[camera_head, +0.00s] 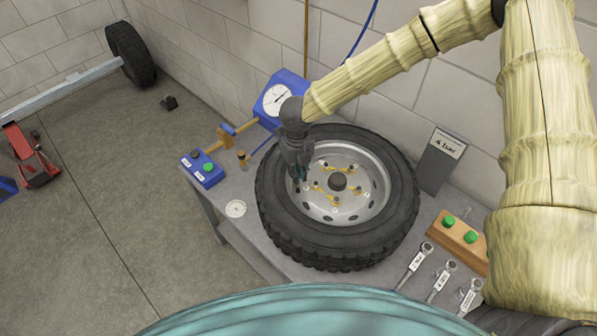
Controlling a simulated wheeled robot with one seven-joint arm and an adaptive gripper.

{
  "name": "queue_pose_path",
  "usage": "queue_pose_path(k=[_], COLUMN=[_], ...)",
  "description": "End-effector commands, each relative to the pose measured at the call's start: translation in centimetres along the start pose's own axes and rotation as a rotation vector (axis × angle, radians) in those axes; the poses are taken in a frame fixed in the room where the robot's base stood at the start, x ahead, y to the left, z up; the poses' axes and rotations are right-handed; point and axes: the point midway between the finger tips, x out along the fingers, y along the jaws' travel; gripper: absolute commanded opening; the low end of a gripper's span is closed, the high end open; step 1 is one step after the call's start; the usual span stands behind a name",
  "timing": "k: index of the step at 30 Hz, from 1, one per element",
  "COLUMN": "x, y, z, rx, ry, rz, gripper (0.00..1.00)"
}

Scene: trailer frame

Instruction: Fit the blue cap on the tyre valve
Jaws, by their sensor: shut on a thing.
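The tyre (283,228) lies flat on the grey bench, with its silver wheel rim (352,208) facing up. My gripper (299,178) points down over the left inner edge of the rim, where the rim meets the tyre. Its fingers are shut on a small dark bluish thing at their tips, which looks like the blue cap; the fingers hide most of it. The tyre valve is not clear; a small dark spot shows just below the fingertips. I cannot tell whether the held thing touches the valve.
A blue-cased gauge (277,99) stands behind the tyre, and a "4 bar" sign (440,160) behind right. A wooden block (452,243) with green knobs and several wrenches (415,263) lie right.

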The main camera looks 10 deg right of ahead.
Motion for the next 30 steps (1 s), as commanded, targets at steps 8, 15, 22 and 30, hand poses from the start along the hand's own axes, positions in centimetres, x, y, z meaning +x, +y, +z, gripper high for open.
queue_pose_path(k=[8,15,22,30], x=[-0.62,-0.29,-0.20,-0.15], y=[0.14,0.10,0.18,0.19], z=[-0.59,-0.39,-0.64,-0.65], rx=[0.000,0.000,0.000,0.000], ry=[-0.008,-0.001,-0.001,-0.001], rz=[-0.001,0.001,0.001,0.001], gripper=[0.00,0.00,0.00,0.00])
